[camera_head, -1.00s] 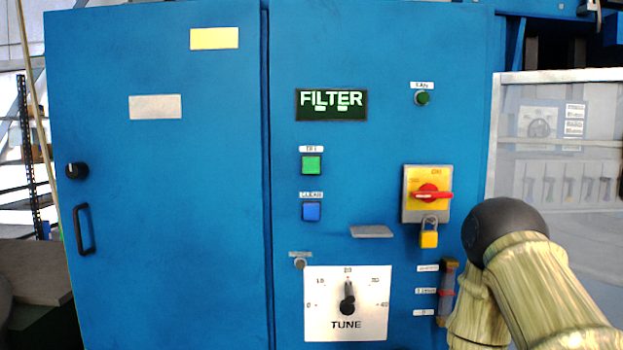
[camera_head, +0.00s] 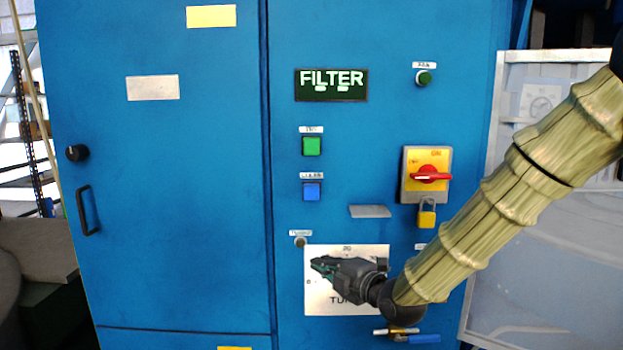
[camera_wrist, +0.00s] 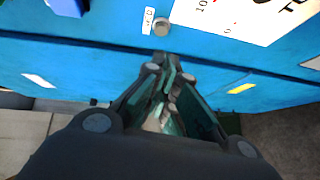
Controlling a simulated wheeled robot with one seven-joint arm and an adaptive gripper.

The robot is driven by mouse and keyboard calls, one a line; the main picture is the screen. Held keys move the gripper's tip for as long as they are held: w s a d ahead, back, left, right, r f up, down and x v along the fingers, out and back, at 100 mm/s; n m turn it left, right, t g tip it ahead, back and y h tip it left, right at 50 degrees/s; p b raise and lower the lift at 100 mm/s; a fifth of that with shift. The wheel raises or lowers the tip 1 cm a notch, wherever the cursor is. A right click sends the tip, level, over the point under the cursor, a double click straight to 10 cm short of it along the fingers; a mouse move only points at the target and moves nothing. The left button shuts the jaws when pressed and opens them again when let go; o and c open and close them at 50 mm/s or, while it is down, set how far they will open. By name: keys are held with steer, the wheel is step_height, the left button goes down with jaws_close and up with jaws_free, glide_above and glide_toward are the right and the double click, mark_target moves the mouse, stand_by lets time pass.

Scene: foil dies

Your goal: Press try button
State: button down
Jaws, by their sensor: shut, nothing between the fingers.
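A green square button (camera_head: 312,146) sits on the blue cabinet's right panel, below the lit FILTER display (camera_head: 331,85). The small label above it looks like "TRY" but is blurred. A blue square button (camera_head: 312,191) is below it and shows at the top left of the wrist view (camera_wrist: 66,4). My gripper (camera_head: 318,265) is shut and empty, in front of the TUNE dial plate (camera_head: 345,303) and well below the green button. In the wrist view my closed fingertips (camera_wrist: 163,62) point toward the panel, below a small round grey knob (camera_wrist: 161,25).
A red rotary switch on a yellow plate (camera_head: 428,175) with a yellow padlock (camera_head: 427,214) is to the right, close to my arm. A grey ledge (camera_head: 369,211) juts out left of the padlock. A round green button (camera_head: 424,77) is at upper right. The left cabinet door is shut.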

mark_target(310, 154)
steer(key=a+r+n+y, duration=0.1)
steer(key=r+n, duration=0.2)
steer(key=r, duration=0.5)
steer(key=s+a+r+n+t+y, duration=0.1)
steer(key=r+n+y, duration=0.1)
steer(key=r, duration=0.6)
steer(key=a+r+n+y+p, duration=0.1)
steer(key=r+n, duration=0.3)
steer(key=r, duration=0.4)
steer(key=shift+s+a+r+y, duration=0.25)
steer(key=shift+s+r+y, duration=0.05)
steer(key=shift+s+r, duration=0.1)
steer(key=shift+w, duration=0.1)
steer(key=shift+w+f+p, duration=0.1)
steer(key=shift+w+p, duration=1.35)
steer(key=shift+w, duration=2.9)
steer(key=shift+w+f+b, duration=0.1)
steer(key=shift+w+b, duration=0.2)
steer(key=shift+b, duration=0.2)
